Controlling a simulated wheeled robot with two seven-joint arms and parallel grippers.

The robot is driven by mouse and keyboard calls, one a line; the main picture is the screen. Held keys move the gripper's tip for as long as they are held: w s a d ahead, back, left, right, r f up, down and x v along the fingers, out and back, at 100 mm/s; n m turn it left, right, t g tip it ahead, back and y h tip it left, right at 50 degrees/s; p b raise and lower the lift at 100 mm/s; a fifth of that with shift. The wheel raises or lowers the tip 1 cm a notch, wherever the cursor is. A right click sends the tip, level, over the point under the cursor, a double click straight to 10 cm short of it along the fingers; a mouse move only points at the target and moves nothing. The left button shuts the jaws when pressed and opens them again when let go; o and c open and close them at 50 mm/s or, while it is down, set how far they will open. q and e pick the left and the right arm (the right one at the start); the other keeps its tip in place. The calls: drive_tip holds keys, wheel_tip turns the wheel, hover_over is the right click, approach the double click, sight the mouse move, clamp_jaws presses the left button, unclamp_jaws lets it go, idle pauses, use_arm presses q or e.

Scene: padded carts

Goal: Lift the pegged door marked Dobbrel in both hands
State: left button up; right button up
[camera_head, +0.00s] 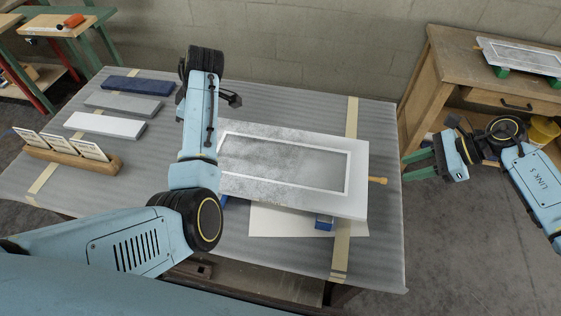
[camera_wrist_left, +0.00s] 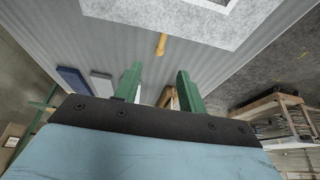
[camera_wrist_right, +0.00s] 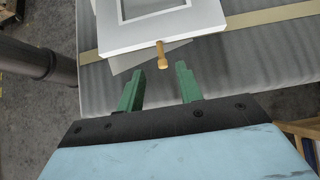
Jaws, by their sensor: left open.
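A flat framed door (camera_head: 358,165), mottled grey and white, lies on the padded cart top, raised on blue blocks. A wooden peg (camera_head: 377,180) sticks out of its right end; in the right wrist view the peg (camera_wrist_right: 160,56) lies just beyond the fingertips. My right gripper (camera_head: 420,162) is open and empty, right of that peg; its fingers (camera_wrist_right: 158,82) straddle the peg's line. My left gripper (camera_wrist_left: 158,72) is open; its peg (camera_wrist_left: 161,44) lies ahead of the gap, apart from the fingers. My left arm hides the door's left end in the head view. No name is readable.
A second pegged door (camera_head: 520,55) lies on green blocks on a wooden cabinet (camera_head: 445,60) at the back right. Blue, grey and white slabs (camera_head: 105,125) and a wooden card holder (camera_head: 70,160) occupy the cart's left. Tan straps (camera_head: 351,120) cross the padding (camera_head: 385,230).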

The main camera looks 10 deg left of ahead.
sight(375, 178)
use_arm(q)
drive_tip(key=x, duration=0.8)
drive_tip(key=shift+a+f, duration=0.1)
drive_tip(key=shift+f, duration=0.1)
use_arm(e)
drive_tip(key=x, duration=0.8)
drive_tip(key=shift+a+f, duration=0.1)
use_arm(q)
drive_tip(key=shift+c, duration=0.3)
use_arm(e)
drive_tip(key=shift+c, duration=0.4)
use_arm(q)
drive_tip(key=c, duration=0.7)
use_arm(e)
clamp_jaws()
use_arm(q)
clamp_jaws()
drive_tip(key=shift+r, duration=0.1)
